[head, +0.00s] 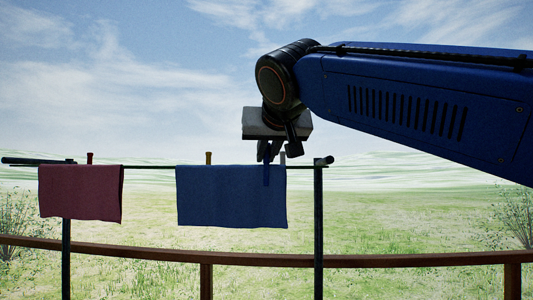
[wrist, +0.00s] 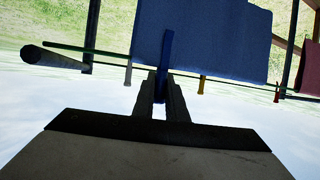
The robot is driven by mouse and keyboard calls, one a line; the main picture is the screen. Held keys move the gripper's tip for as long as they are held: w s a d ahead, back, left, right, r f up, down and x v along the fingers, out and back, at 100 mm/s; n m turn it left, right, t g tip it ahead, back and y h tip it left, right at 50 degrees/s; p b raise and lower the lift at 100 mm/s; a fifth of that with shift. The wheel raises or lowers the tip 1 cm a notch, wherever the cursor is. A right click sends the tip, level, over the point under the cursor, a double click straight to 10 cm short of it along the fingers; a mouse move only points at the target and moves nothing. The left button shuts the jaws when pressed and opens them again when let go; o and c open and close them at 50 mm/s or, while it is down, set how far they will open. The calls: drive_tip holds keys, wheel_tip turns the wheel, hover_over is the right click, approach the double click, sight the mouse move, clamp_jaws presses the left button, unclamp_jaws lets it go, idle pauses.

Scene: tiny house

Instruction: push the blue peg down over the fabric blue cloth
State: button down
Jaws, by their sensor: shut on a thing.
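The blue cloth (head: 225,200) hangs over a thin line in the head view. It also shows, upside down, in the wrist view (wrist: 215,40). The blue peg (head: 266,175) is upright near the cloth's right end, its lower part in front of the cloth's upper edge. In the wrist view the blue peg (wrist: 166,50) sits between my fingers, its free end overlapping the cloth. My gripper (head: 268,152) is above the line, pointing down, shut on the blue peg; it also shows in the wrist view (wrist: 163,85). Whether the peg straddles the line is unclear.
A pale grey peg (head: 283,158) stands close to the right of the blue peg. A yellow peg (head: 209,158) is on the cloth's left part. A dark red cloth (head: 80,193) with a red peg (head: 90,158) hangs left. A dark post (head: 318,230) supports the line.

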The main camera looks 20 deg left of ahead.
drive_tip(key=c, duration=1.7)
unclamp_jaws()
drive_tip(key=shift+s, duration=0.1)
drive_tip(key=v, duration=1.7)
drive_tip(key=shift+d+r, duration=0.1)
drive_tip(key=shift+r, duration=5)
